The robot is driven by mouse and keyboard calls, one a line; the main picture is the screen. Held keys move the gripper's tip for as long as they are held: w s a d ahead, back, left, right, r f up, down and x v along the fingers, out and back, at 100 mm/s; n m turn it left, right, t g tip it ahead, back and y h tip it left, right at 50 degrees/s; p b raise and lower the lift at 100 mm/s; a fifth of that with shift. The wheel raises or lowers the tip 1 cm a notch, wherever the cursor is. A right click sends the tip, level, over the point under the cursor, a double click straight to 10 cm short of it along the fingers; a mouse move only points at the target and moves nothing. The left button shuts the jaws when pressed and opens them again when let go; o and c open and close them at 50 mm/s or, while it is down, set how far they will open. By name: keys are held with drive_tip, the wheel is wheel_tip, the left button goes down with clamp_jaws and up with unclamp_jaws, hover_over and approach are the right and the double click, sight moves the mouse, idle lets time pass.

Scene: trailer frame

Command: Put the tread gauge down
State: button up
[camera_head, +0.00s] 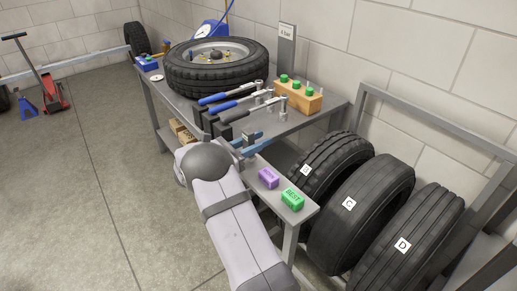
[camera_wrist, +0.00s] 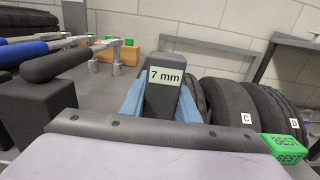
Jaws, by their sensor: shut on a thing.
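The tread gauge (camera_wrist: 163,95) is a dark upright block with a pale label reading "7 mm". My gripper (camera_wrist: 160,106) is shut on it, with one blue finger on each side, in the wrist view. In the head view my gripper (camera_head: 246,145) is over the front part of the grey workbench (camera_head: 292,128), just right of the tool rests, and the gauge shows small and dark between the fingers. The gauge's lower end is hidden behind my gripper's body in the wrist view. I cannot tell whether it touches the bench.
Blue- and black-handled tools (camera_head: 228,106) lie close on the left. A wooden block (camera_head: 297,98) with green-topped pieces stands behind. A purple block (camera_head: 268,178) and a green "BEST" block (camera_head: 292,199) sit at the near end. Tyres (camera_head: 360,214) stand right; a wheel (camera_head: 215,66) lies at the back.

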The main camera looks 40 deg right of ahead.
drive_tip(key=shift+f, duration=1.55)
drive_tip(key=shift+f, duration=0.2)
drive_tip(key=o, duration=1.1)
drive_tip(key=shift+o, duration=0.2)
drive_tip(key=shift+r, duration=0.25)
drive_tip(key=a, duration=1.2)
